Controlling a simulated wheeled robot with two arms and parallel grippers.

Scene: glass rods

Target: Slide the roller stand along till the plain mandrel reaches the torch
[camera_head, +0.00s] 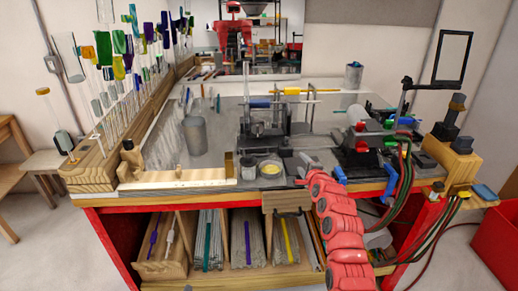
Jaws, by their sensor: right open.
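The dark grey roller stand (262,132) is near the middle of the bench. A rod with a blue sleeve (258,104) and a rod with a yellow sleeve (292,91) lie across its uprights. I cannot tell which rod is the plain mandrel. The torch (362,146), with red and green knobs, is right of the stand, with a gap between. My right gripper (297,160) is open and empty at the bench's front, just right of and in front of the stand; its fingertips are small and partly unclear. My left gripper is not in view.
A metal cup (195,135) stands left. Coloured glass pieces on rods (118,45) line the left rack. Hoses (404,195) hang at right. Bare bench (222,138) lies left of the stand.

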